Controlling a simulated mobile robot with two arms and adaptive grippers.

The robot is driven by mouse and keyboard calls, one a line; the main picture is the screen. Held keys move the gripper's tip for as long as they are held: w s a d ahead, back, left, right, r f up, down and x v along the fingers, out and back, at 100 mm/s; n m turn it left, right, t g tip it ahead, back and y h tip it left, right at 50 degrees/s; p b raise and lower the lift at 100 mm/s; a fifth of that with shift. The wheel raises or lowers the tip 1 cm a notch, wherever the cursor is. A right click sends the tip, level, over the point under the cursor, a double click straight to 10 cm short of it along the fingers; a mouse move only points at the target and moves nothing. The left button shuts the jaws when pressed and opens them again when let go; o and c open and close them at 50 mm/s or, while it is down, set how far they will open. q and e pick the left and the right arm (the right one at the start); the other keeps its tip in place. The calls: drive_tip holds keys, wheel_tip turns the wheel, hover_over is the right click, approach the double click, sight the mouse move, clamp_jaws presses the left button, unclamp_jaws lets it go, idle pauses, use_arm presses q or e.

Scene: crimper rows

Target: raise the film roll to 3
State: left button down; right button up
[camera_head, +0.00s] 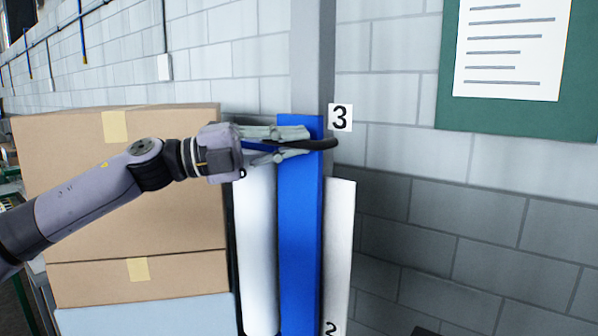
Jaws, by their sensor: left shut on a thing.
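A white upright cylinder, seemingly the film roll (257,250), stands left of a tall blue upright (299,230). Its top is hidden behind my gripper. My left gripper (305,140) reaches in from the left across the blue upright. Its fingers are shut on a dark curved handle (326,144), whose tip sticks out to the right. Whether the handle joins the roll or the blue upright cannot be told. The label 3 (340,118) is on the right, and the handle sits just below its middle. A label 2 (332,328) is cut off at the bottom edge. My right gripper is not in view.
Stacked cardboard boxes (130,220) stand close on the left, under and behind my arm. A white panel (340,230) stands right of the blue upright. A grey post (312,60) rises above. A green notice board (570,110) hangs on the block wall. Space before the right wall looks free.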

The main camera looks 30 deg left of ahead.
sight(290, 117)
use_arm(q)
wheel_tip(290, 117, up, 4)
drive_tip(key=shift+f+p, duration=0.15)
drive_tip(key=shift+p, duration=0.65)
drive_tip(key=shift+r, duration=0.2)
drive_tip(key=shift+a, duration=0.1)
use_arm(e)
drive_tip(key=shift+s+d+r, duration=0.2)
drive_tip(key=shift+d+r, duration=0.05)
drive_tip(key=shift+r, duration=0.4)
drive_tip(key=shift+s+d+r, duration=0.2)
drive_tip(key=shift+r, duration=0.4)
use_arm(q)
drive_tip(key=shift+r, duration=0.1)
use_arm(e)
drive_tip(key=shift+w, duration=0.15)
use_arm(q)
drive_tip(key=c, duration=2.1)
unclamp_jaws()
drive_tip(key=o, duration=0.4)
drive_tip(key=shift+o, duration=0.5)
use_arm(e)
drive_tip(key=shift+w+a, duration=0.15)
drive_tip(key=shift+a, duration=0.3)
